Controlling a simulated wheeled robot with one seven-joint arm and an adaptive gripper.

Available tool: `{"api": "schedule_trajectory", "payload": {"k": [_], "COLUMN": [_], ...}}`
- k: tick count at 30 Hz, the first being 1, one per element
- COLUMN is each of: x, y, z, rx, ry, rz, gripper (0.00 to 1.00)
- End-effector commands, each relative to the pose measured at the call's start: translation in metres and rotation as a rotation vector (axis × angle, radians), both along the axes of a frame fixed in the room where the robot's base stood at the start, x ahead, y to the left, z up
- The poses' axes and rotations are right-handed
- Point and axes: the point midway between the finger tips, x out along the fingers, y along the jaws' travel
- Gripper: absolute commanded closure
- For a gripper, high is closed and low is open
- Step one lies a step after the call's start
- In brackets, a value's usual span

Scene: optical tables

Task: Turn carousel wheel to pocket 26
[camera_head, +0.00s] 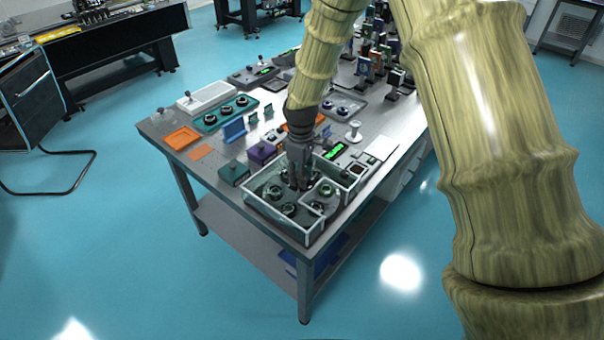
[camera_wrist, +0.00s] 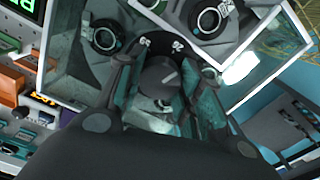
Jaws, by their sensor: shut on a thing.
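The carousel box (camera_head: 262,212) is a clear-walled case at the near corner of the table, with several dark round parts inside. My gripper (camera_head: 298,182) points down into it. In the wrist view, the two fingers of my gripper (camera_wrist: 162,92) are shut on a grey round knob (camera_wrist: 158,76) with a line on its top. Small white numbers (camera_wrist: 176,45) show on a dark rim beside the knob, too small to read surely. Dark ringed parts (camera_wrist: 209,19) sit around it. My gripper hides much of the wheel.
A green-lit display (camera_head: 333,152) stands just behind the box, its digits unclear. A purple block (camera_head: 262,152), a dark green block (camera_head: 234,172) and an orange tray (camera_head: 182,138) are to the left. The box's walls surround my gripper closely. Crowded optics stand farther back.

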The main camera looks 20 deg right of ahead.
Motion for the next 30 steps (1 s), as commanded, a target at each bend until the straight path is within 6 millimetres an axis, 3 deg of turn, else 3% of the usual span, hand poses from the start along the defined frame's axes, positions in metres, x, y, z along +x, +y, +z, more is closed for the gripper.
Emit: {"api": "schedule_trajectory", "payload": {"k": [15, 30], "x": [0.0019, 0.002], "y": [-0.0002, 0.0002], "z": [0.002, 0.0019], "rx": [0.001, 0.0], "ry": [-0.004, -0.005], "rz": [0.223, 0.305], "gripper": [1.0, 1.0]}}
